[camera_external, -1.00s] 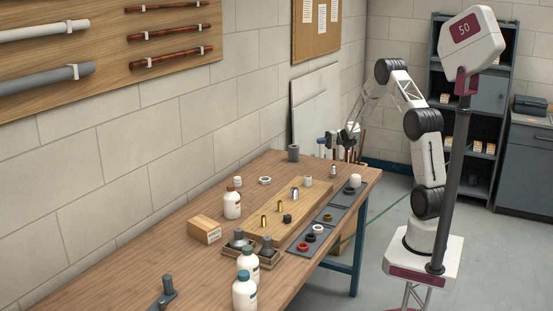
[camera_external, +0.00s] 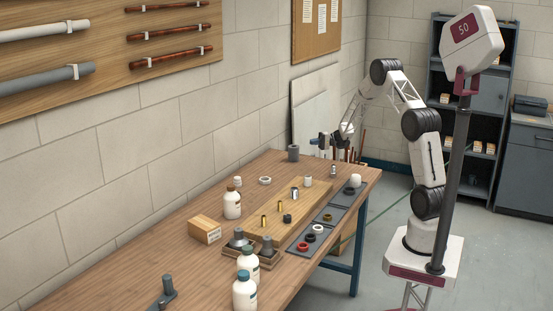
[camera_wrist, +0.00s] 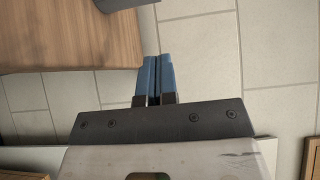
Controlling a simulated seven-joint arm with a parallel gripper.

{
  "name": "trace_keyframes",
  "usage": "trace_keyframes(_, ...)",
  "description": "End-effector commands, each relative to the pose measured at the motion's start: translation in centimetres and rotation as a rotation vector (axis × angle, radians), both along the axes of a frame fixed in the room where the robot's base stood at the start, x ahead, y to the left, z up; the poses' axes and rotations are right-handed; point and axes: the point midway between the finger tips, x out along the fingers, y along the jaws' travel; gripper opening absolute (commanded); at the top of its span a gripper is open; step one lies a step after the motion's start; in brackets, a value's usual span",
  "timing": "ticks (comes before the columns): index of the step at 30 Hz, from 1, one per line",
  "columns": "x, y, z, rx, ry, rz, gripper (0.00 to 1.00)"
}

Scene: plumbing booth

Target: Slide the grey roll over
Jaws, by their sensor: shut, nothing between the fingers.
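The grey roll (camera_external: 293,153) stands upright near the far back edge of the wooden table. Part of a grey object, which looks like the roll, shows at the top edge of the wrist view (camera_wrist: 120,3). My gripper (camera_external: 314,141) is just right of the roll in the external view, with a small gap between them.
The wooden table (camera_external: 190,262) also holds a wooden board with brass and dark fittings, a grey tray (camera_external: 303,246) with rings, and a white ring (camera_external: 265,180). White bottles (camera_external: 232,205) stand nearer the camera. Boards lean against the wall behind the gripper.

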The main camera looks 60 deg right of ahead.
Motion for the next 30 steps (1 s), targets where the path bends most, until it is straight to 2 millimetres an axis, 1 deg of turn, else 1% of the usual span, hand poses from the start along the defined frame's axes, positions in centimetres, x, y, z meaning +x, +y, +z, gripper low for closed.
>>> trace_keyframes(1, 0.6, 0.7, -0.1, 0.001, 0.001, 0.003, 0.0)
trace_keyframes(11, 4.1, 4.3, 0.0, 0.001, -0.001, 0.002, 0.0)
trace_keyframes(15, 3.9, 6.0, 0.0, 0.001, 0.001, 0.002, 0.0)
trace_keyframes(19, 3.9, 7.2, 0.0, 0.001, 0.001, 0.001, 0.0)
trace_keyframes(24, 3.9, 7.8, 0.0, 0.0, 0.0, 0.0, 0.0)
trace_keyframes(30, 3.9, 7.9, 0.0, 0.0, 0.0, 0.0, 0.0)
